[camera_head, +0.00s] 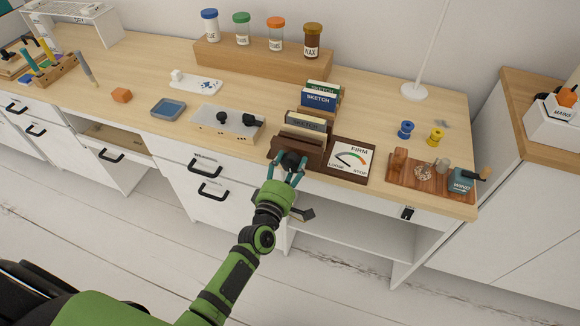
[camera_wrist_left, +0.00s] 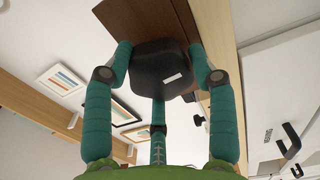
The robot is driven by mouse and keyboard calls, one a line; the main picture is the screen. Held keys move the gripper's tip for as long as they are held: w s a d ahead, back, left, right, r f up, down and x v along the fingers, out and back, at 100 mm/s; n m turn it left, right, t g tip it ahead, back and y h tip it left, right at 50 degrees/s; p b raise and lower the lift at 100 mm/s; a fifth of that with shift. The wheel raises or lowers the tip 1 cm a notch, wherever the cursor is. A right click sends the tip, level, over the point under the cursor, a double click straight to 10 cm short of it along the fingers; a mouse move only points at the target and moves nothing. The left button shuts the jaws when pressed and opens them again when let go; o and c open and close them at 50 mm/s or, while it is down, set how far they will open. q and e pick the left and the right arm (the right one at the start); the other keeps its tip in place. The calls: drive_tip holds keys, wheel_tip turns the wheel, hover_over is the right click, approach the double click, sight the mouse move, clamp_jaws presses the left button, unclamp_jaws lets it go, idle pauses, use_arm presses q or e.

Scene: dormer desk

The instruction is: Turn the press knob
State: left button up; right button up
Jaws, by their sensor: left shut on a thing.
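The press is a dark brown wooden unit (camera_head: 324,164) at the desk's front edge, with a dial card (camera_head: 351,157) marked FIRM on its right side. Its black press knob (camera_head: 291,160) faces the front edge. My left gripper (camera_head: 288,172) reaches up to it with teal fingers on both sides of the knob. In the left wrist view the black knob (camera_wrist_left: 160,68) fills the space between the fingers, and a small white mark shows on it. The fingers are shut on the knob. My right gripper is in neither view.
Sketch books (camera_head: 318,99) stand in holders behind the press. A wooden tray (camera_head: 405,175) with small items is to the right, and a white box with black knobs (camera_head: 226,123) is to the left. Drawers and an open shelf lie below the desk edge.

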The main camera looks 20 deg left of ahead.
use_arm(q)
drive_tip(key=n+b, duration=0.1)
drive_tip(key=n, duration=0.4)
drive_tip(key=shift+d+n, duration=0.15)
drive_tip(key=shift+n, duration=0.15)
drive_tip(key=n+b, duration=0.1)
drive_tip(key=n, duration=0.4)
drive_tip(key=shift+b, duration=0.4)
drive_tip(key=n, duration=0.4)
drive_tip(key=shift+r+n, duration=0.15)
drive_tip(key=shift+n, duration=0.25)
drive_tip(key=n, duration=0.4)
drive_tip(key=shift+w+r, duration=0.1)
drive_tip(key=shift+a+n, duration=0.2)
drive_tip(key=shift+n, duration=0.2)
drive_tip(key=o, duration=1.2)
